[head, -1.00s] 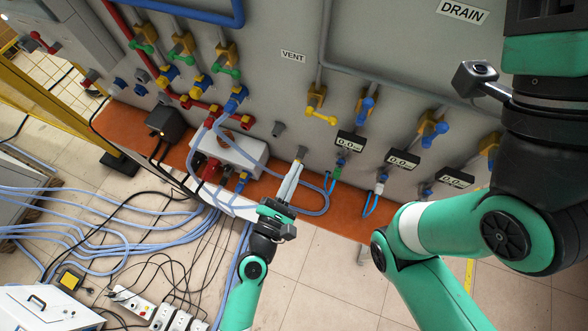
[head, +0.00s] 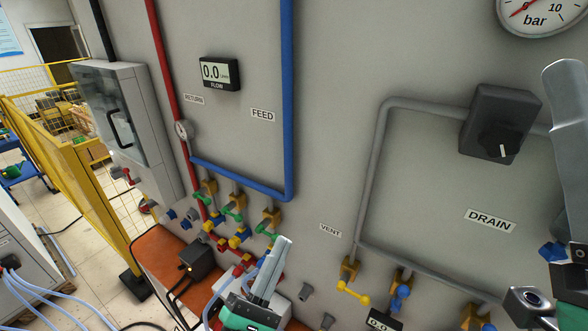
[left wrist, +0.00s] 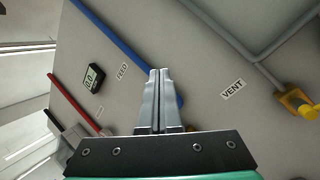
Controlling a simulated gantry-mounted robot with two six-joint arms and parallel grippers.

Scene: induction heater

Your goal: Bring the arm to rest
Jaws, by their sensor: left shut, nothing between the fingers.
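My left gripper (head: 280,243) is in the lower middle of the head view, raised in front of the grey panel. Its two grey fingers are shut together with nothing between them. The left wrist view shows the shut fingers (left wrist: 159,75) side by side and empty, with the panel behind. My right gripper (head: 567,150) is partly in the head view at the right edge, pointing up. It is cut off by the frame, so its opening cannot be told.
The grey panel (head: 340,100) carries a blue pipe (head: 287,100), a red pipe (head: 160,60) and several valves. Below, a brown shelf (head: 155,245) bears a black box (head: 195,262). A yellow fence (head: 75,190) stands at the left.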

